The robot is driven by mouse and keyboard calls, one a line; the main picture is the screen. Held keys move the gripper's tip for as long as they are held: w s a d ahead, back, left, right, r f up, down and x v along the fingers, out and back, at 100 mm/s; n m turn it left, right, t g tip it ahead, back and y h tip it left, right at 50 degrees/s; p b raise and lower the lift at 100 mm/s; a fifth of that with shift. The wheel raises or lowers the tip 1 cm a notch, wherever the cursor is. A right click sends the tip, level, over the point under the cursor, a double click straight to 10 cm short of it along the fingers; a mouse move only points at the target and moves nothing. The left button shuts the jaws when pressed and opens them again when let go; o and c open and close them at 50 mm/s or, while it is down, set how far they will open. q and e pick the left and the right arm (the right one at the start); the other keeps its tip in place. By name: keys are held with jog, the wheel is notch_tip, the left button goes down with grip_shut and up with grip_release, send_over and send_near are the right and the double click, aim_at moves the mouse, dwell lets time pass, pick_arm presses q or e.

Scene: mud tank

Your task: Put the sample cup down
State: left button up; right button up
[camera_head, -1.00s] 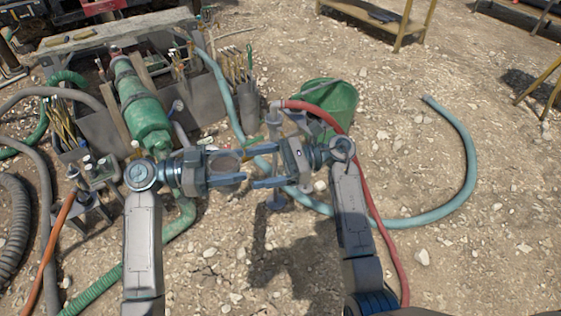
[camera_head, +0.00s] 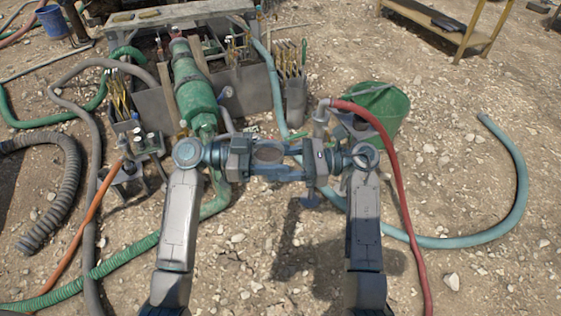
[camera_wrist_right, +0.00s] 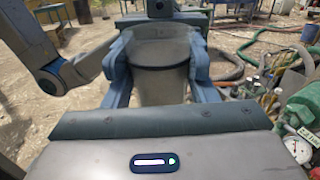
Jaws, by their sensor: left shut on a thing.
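The sample cup (camera_head: 268,155) is a grey, round cup held off the ground between my two facing grippers in the head view. In the right wrist view the cup (camera_wrist_right: 162,72) stands upright and fills the space between the right fingers. My left gripper (camera_head: 265,157) is shut on the cup from the left. My right gripper (camera_head: 279,159) has its blue fingers apart, one on each side of the cup. In the right wrist view, the right gripper (camera_wrist_right: 161,75) shows little gap to the cup wall; contact is hard to judge. The cup's contents cannot be made out.
A green bucket (camera_head: 388,112) with a red hose (camera_head: 402,190) stands behind my right gripper. A green pump-like cylinder (camera_head: 193,85) and a grey tank (camera_head: 160,105) are at the back left. A blue hose (camera_head: 522,185) curves on the right.

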pick_arm(q)
jog(key=o, duration=1)
jog(key=shift+o, duration=0.2)
